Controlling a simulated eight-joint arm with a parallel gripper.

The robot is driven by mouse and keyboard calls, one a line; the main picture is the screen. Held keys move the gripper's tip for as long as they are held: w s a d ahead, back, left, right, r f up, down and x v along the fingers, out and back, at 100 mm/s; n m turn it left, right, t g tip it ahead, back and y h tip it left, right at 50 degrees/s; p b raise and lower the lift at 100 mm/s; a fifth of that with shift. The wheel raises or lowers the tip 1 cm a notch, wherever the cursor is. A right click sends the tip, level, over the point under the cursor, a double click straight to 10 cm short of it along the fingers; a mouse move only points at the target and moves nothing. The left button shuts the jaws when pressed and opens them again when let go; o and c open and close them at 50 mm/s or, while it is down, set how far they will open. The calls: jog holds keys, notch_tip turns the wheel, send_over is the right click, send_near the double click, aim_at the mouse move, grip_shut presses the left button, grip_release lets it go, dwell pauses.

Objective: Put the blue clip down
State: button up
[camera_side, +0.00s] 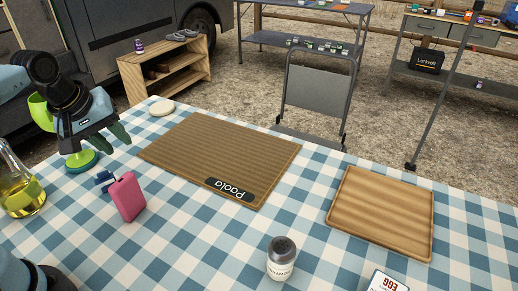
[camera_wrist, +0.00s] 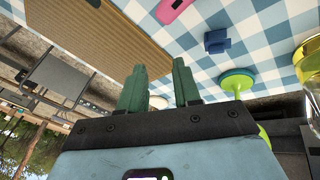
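The blue clip (camera_side: 104,178) is on the checked tablecloth, just left of a pink tag-like object (camera_side: 127,196). It also shows in the wrist view as a small dark blue block (camera_wrist: 217,42), apart from my fingers. My gripper (camera_side: 112,139) is above the table, behind the clip in the side view. In the wrist view its two green fingers (camera_wrist: 160,78) are spread with nothing between them.
A green-based stand (camera_side: 81,160) is just below my gripper, and an oil flask (camera_side: 22,192) is at the left. A brown mat (camera_side: 215,150), wooden board (camera_side: 380,212), white disc (camera_side: 162,108) and shaker (camera_side: 281,260) are on the table. Bare cloth lies in front of the mat.

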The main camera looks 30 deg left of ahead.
jog(key=d+m+t, duration=0.1)
jog(key=m, duration=0.2)
jog(key=d+m, duration=0.2)
jog(key=m, duration=0.2)
jog(key=d+m+t, duration=0.1)
jog(key=d+m, duration=0.1)
jog(key=m, duration=0.2)
jog(key=shift+f+t+h, duration=0.3)
jog(key=shift+f+h, duration=0.1)
